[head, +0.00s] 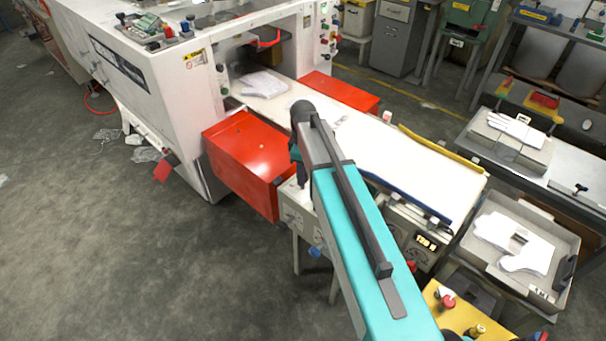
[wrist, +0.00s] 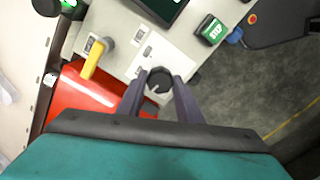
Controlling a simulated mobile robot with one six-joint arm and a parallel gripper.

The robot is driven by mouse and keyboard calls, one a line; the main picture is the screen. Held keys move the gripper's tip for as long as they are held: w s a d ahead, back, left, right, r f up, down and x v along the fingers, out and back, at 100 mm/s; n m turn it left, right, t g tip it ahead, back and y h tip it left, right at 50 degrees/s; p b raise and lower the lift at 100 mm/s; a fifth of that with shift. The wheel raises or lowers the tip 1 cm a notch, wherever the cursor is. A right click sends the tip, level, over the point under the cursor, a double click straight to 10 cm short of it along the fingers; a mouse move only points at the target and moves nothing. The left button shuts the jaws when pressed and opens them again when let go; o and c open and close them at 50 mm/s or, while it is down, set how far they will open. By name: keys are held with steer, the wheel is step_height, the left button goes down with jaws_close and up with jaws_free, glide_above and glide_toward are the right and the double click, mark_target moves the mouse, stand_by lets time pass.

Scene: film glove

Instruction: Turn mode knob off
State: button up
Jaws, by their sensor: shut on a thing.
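The mode knob (wrist: 158,79) is a small round black knob with a pale mark, on a light grey control panel (wrist: 128,38) in the wrist view. My gripper (wrist: 160,86) has one finger on each side of it and is shut on it. The lettering around the knob is too small to read. In the head view my teal and black arm reaches over the front of the white machine, and the knob and fingertips are hidden.
A yellow lever (wrist: 93,58), a green button (wrist: 211,30) and a dark screen (wrist: 160,8) sit near the knob. A red box (head: 240,150) stands beside the white conveyor (head: 400,165). Clear floor (head: 120,250) lies to the left.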

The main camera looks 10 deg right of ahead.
steer(key=shift+n+b, duration=0.3)
steer(key=shift+n, duration=1.3)
steer(key=o, duration=1)
steer(key=shift+o, duration=0.2)
steer(key=shift+r, duration=0.15)
step_height(320, 180, up, 14)
steer(key=b, duration=0.3)
steer(key=shift+f, duration=0.25)
